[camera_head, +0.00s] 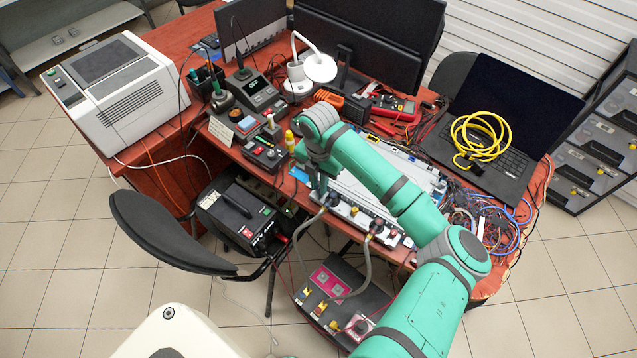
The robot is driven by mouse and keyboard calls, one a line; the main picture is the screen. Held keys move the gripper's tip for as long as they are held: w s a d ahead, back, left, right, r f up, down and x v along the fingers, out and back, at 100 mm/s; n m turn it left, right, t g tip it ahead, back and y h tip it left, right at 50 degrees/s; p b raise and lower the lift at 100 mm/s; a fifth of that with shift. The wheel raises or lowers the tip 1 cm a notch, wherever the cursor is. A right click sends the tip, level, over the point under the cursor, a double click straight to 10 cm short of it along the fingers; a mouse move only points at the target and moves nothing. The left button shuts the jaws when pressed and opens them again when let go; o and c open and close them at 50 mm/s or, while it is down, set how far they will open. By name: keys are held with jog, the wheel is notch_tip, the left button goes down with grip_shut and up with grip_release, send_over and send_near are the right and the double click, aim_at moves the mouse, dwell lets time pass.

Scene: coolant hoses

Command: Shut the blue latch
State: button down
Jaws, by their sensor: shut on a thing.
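My gripper (322,191) points down at the left end of a pale connector strip (352,214) on the table's front edge. It is shut on the end of a grey hose (304,226), as far as this small view shows; the fingers hide most of the grip. A second grey hose (368,262) rises to the strip further right. Small coloured parts sit along the strip, and a small blue one (408,242) shows near its right end. I cannot tell whether this is the blue latch or whether it is open. My arm covers part of the strip.
Behind the strip lies a flat silver unit (385,180). A black unit (340,290) with pink panels stands below the table edge. A laptop (490,130) with a coiled yellow hose (480,137) and tangled cables lie right. A control box (264,152) stands left.

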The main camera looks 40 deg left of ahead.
jog(key=shift+w+d+r+n, duration=0.1)
jog(key=shift+w+d+n, duration=0.15)
jog(key=shift+n, duration=0.45)
jog(key=shift+s+a+n, duration=0.1)
jog(key=shift+a+n, duration=0.05)
jog(key=shift+n, duration=0.45)
jog(key=shift+s+a+n, duration=0.1)
jog(key=shift+a+n, duration=0.05)
jog(key=shift+n, duration=0.45)
jog(key=c, duration=2)
grip_release()
notch_tip(320, 180, up, 11)
jog(key=shift+f, duration=0.15)
